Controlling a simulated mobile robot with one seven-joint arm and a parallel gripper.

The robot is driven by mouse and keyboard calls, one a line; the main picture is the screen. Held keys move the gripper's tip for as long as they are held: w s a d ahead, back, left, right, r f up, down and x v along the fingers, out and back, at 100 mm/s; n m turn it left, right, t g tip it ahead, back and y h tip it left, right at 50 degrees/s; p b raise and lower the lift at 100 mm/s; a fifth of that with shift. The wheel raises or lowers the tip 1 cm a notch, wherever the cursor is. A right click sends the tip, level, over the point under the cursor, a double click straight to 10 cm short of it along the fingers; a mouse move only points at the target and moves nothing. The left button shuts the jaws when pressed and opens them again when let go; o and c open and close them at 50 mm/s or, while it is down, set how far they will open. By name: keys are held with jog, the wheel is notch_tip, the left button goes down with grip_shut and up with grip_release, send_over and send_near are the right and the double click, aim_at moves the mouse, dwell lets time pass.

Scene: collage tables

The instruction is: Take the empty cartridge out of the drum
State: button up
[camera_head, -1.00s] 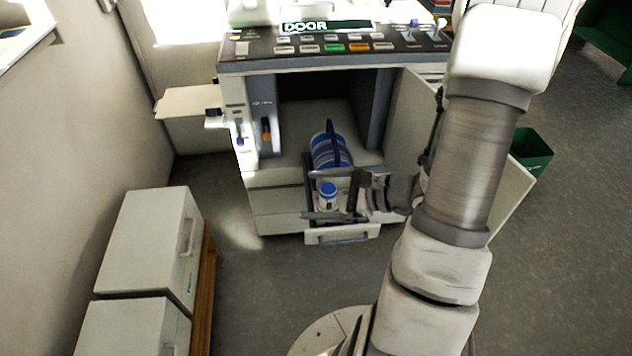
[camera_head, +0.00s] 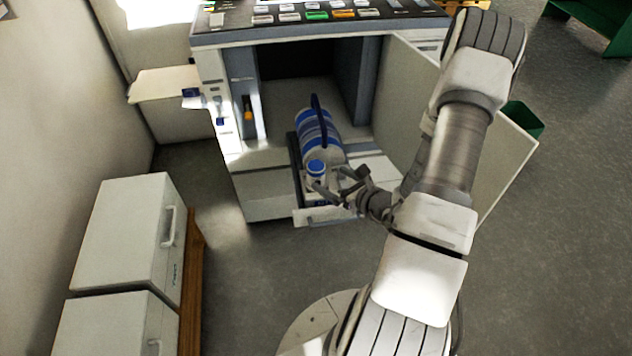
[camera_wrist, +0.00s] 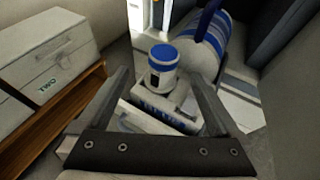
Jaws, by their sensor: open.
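The drum (camera_head: 312,122) is a blue-and-white banded cylinder with a tall blue handle, lying on a pulled-out carriage in the machine's opening. It also shows at the top of the wrist view (camera_wrist: 200,57). A small white cartridge with a blue cap (camera_head: 316,168) stands at the drum's near end. In the wrist view the cartridge (camera_wrist: 163,70) is upright, ahead of and between my fingers. My gripper (camera_head: 332,180) is open and comes from the lower right, close to the cartridge. I cannot tell whether a finger touches it. The cartridge's lower part is partly hidden.
The machine's open door (camera_head: 440,125) stands right of the opening, close to my arm. A pale front panel (camera_head: 318,216) juts out below the carriage. White cases (camera_head: 125,225) sit on a wooden shelf (camera_head: 194,265) at left. The floor between is clear.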

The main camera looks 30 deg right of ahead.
aim_at(322, 171)
jog(key=x, duration=0.3)
jog(key=b+x, duration=0.1)
jog(key=x, duration=0.2)
jog(key=b+x, duration=0.1)
jog(key=x, duration=0.2)
jog(key=shift+w+d+r, duration=0.1)
jog(key=shift+w+d, duration=0.05)
jog(key=shift+d, duration=0.1)
jog(key=shift+r, duration=0.1)
grip_shut()
